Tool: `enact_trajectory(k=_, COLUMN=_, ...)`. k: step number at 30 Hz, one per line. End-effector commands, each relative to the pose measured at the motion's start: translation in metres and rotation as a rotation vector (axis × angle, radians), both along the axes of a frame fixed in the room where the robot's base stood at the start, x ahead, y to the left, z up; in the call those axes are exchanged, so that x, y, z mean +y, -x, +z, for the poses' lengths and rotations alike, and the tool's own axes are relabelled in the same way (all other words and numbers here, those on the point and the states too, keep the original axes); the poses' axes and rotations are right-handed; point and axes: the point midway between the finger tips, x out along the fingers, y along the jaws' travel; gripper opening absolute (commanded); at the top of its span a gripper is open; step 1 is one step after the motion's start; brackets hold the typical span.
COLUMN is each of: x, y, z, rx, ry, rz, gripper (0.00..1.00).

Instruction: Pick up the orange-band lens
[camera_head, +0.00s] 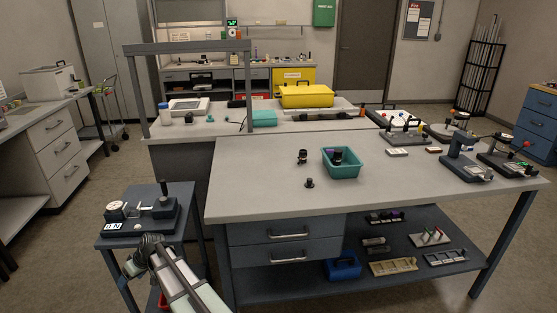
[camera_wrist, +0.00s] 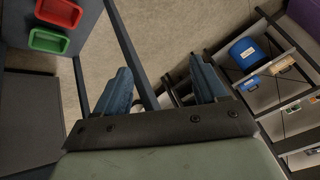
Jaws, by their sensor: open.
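No orange band can be made out on any lens, so I cannot tell which piece is the orange-band lens. In the head view, a small dark lens-like piece (camera_head: 302,156) stands on the grey table (camera_head: 250,185), and another (camera_head: 309,184) stands nearer the front. A teal bin (camera_head: 341,171) beside them holds a dark piece with a purplish part (camera_head: 336,157). My gripper shows in the wrist view (camera_wrist: 160,75) with its blue fingers wide apart and nothing between them. In the head view my arm is at the lower left, away from these pieces.
A small side table (camera_head: 104,242) with a dark instrument (camera_head: 163,207) stands close to my arm. Bench devices (camera_head: 466,165) stand at the table's right. A shelf below holds racks (camera_head: 393,267) and a blue bin (camera_head: 343,267). The table's front left is clear.

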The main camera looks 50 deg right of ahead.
Motion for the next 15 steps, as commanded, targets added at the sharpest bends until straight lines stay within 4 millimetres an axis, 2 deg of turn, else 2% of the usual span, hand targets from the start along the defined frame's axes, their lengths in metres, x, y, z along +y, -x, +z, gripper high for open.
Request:
enact_trajectory(k=1, x=-0.009, y=-0.018, z=0.022, rx=-0.043, ry=-0.002, rz=-0.002, gripper=0.71)
enact_trajectory(k=3, x=-0.017, y=-0.036, z=0.050, rx=-0.100, ry=-0.004, rz=0.000, gripper=0.71)
enact_trajectory(k=11, x=-0.059, y=-0.092, z=0.158, rx=-0.297, ry=0.003, rz=-0.002, gripper=0.71)
enact_trajectory(k=14, x=-0.088, y=-0.111, z=0.204, rx=-0.366, ry=0.016, rz=-0.013, gripper=0.71)
enact_trajectory(k=15, x=-0.106, y=-0.117, z=0.222, rx=-0.386, ry=0.027, rz=-0.024, gripper=0.71)
